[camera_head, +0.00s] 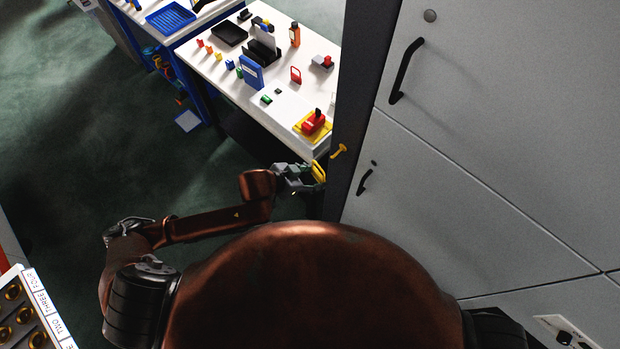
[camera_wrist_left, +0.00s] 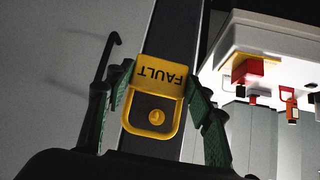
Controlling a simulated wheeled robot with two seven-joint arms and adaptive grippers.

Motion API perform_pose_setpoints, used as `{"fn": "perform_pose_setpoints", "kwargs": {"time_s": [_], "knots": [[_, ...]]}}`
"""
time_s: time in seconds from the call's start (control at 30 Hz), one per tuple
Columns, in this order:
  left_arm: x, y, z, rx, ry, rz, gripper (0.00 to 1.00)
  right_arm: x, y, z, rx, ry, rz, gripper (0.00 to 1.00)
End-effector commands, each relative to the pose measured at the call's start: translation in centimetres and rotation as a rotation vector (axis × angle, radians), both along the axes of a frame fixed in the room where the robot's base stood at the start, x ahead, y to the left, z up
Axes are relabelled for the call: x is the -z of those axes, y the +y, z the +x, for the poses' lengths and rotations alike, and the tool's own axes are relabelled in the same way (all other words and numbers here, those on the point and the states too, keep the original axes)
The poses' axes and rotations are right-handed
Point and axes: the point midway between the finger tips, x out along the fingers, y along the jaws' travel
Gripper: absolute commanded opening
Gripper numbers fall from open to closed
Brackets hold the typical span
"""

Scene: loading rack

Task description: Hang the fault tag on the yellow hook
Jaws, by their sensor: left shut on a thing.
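The yellow fault tag (camera_wrist_left: 160,75) is in my left gripper in the left wrist view, its lettering upside down. Its open loop faces the dark post. The round end of the yellow hook (camera_wrist_left: 156,117) shows inside the loop's outline. In the head view my left gripper (camera_head: 310,180) is shut on the tag (camera_head: 319,171), just left of and below the yellow hook (camera_head: 339,151), which sticks out from the post. A small gap shows between tag and hook there. My right gripper is not in view.
The dark post (camera_head: 350,100) edges a grey cabinet (camera_head: 470,130) with black handles at right. A white table (camera_head: 225,75) behind carries several small objects, including a red item on a yellow base (camera_head: 313,124). A labelled rack (camera_head: 45,300) stands at lower left.

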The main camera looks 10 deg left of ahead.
Motion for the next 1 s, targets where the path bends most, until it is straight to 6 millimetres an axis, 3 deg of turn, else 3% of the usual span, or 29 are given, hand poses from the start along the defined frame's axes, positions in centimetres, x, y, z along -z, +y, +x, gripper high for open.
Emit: {"fn": "perform_pose_setpoints", "kwargs": {"time_s": [1.0], "knots": [[0.1, -3.5, 4.8, 0.0, -0.001, -0.001, 0.35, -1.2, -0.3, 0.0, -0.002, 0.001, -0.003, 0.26]]}}
